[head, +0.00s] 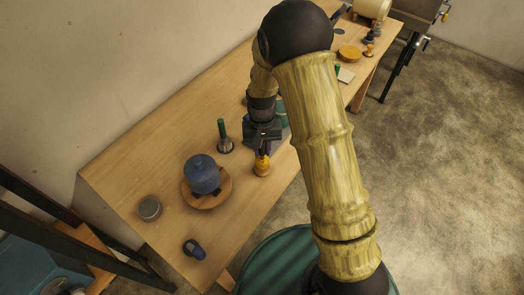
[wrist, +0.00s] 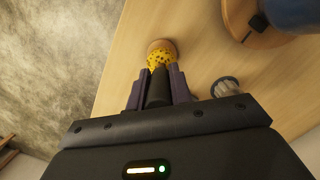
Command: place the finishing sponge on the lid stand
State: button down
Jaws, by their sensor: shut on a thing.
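My gripper (head: 262,148) points down over the front part of the table. In the wrist view its fingers (wrist: 157,88) are shut on the dark handle of the finishing sponge (wrist: 159,58). The sponge head is yellow with dark spots and also shows below the gripper in the head view (head: 262,160). A round tan wooden piece (wrist: 161,44) lies right at the sponge's far end; I cannot tell whether it is a separate stand or part of the tool. A round orange-brown disc (head: 349,53), possibly the lid stand, lies at the table's far end.
A blue lidded pot (head: 202,174) stands on a round wooden board (head: 207,200) left of my gripper. A green-handled brush (head: 224,136) stands close by. A grey cylinder (head: 149,208) and a dark blue item (head: 194,249) lie nearer. A small orange-and-dark tool (head: 369,49) stands by the disc.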

jog(key=shift+f, duration=0.95)
jog(key=shift+f, duration=0.2)
jog(key=c, duration=1.3)
grip_release()
jog(key=shift+o, duration=0.2)
jog(key=shift+r, duration=0.1)
notch_tip(320, 180, up, 12)
jog(key=w+b, duration=0.1)
jog(key=shift+w, duration=0.35)
